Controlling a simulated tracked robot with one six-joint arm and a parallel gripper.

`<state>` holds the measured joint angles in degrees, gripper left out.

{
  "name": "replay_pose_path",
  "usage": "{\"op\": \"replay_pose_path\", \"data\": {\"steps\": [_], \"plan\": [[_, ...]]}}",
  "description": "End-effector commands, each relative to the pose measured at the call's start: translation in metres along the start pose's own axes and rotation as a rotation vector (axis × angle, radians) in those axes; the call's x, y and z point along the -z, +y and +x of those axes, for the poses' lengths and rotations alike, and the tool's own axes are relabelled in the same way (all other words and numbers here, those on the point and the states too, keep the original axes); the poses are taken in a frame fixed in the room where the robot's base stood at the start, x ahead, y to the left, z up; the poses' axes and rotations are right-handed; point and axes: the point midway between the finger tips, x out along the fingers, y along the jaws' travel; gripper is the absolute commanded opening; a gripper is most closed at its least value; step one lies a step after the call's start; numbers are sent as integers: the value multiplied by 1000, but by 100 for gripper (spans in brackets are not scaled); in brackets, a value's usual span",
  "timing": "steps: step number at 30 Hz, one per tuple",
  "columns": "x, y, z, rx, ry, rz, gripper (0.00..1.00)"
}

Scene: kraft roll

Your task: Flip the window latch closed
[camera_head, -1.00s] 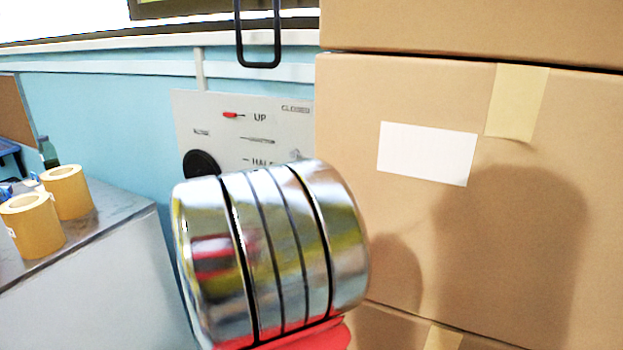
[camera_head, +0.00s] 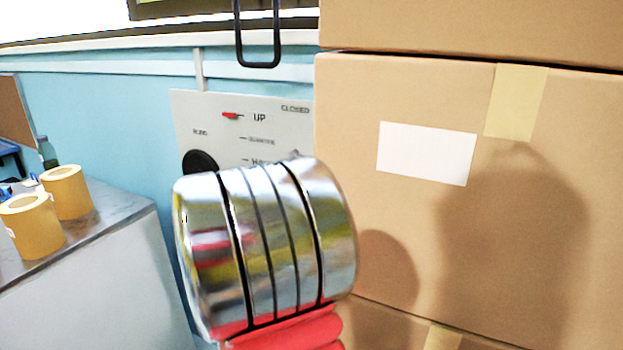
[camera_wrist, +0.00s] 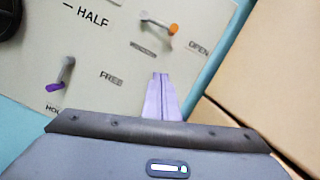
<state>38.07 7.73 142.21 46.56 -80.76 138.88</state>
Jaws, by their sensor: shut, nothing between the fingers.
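A pale control panel (camera_head: 220,130) on the blue wall carries small levers and printed labels. In the wrist view, an orange-tipped lever (camera_wrist: 160,23) sits near the top, its orange end to the right, above the OPEN label. CLOSED is printed at the panel's upper right in the head view. No label that I can read says which lever is the window latch. My gripper (camera_wrist: 161,76) is shut and empty, its fingertips over the panel below the orange-tipped lever and apart from it in the picture. In the head view my arm hides the gripper and the lower panel.
A purple-tipped lever (camera_wrist: 62,75) is left of my gripper, between FREE and HOLD. A red-tipped pointer (camera_head: 231,115) is by UP, above a black knob (camera_head: 200,163). Stacked cardboard boxes (camera_head: 420,240) stand close on the right. Tape rolls (camera_head: 66,192) rest on a grey counter at left.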

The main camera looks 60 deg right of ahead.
Motion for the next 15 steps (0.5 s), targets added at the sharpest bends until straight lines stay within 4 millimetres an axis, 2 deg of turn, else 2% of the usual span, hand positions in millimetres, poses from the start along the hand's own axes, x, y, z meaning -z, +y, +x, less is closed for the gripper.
{"op": "replay_pose_path", "data": {"steps": [6, 15], "plan": [[-8, -7, 0, 28, -34, 112, 0], [-8, -7, 0, 26, -33, 134, 0]]}}
